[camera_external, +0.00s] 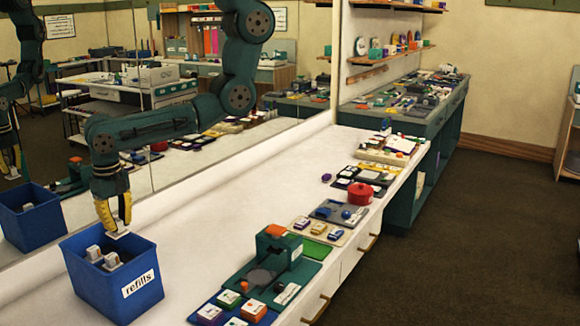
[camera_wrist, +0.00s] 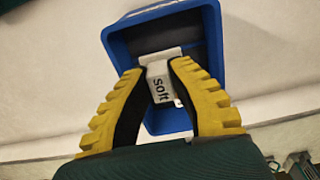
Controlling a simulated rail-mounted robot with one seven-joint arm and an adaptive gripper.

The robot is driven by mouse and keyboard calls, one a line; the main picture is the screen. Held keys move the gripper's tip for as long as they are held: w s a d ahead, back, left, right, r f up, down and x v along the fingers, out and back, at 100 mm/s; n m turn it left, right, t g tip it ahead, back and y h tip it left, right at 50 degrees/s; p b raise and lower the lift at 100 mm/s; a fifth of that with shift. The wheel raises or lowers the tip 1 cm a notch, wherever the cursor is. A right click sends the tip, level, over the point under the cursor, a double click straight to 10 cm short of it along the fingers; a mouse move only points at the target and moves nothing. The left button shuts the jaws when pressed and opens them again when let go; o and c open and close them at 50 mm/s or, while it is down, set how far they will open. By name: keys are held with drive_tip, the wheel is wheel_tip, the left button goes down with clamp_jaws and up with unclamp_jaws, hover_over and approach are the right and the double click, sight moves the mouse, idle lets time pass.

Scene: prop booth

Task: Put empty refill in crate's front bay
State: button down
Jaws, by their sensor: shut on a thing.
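The blue crate (camera_external: 92,290), labelled "refills", stands at the near left end of the white counter. Several pale grey and white refills (camera_external: 112,262) stand inside it. My gripper (camera_external: 115,228) is over the crate's far right part, pointing down, shut on a small white refill (camera_external: 120,235).
A mirror wall (camera_external: 170,185) runs along the counter's left side and reflects the crate and arm. A green device (camera_external: 280,245) and coloured blocks (camera_external: 210,314) on trays sit right of the crate. A red pot (camera_external: 360,193) stands farther back. Bare white counter (camera_external: 215,225) lies between.

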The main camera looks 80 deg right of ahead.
sight(121, 233)
drive_tip(key=shift+s+a+r, duration=0.15)
drive_tip(key=shift+s+a, duration=0.15)
drive_tip(key=shift+s, duration=0.05)
wheel_tip(121, 233, down, 6)
drive_tip(key=b, duration=0.6)
drive_tip(key=shift+d+r, duration=0.1)
drive_tip(key=shift+r, duration=0.1)
drive_tip(key=shift+f+b, duration=2.05)
drive_tip(key=shift+f, duration=1.45)
drive_tip(key=shift+r+p, duration=0.1)
drive_tip(key=shift+p, duration=0.3)
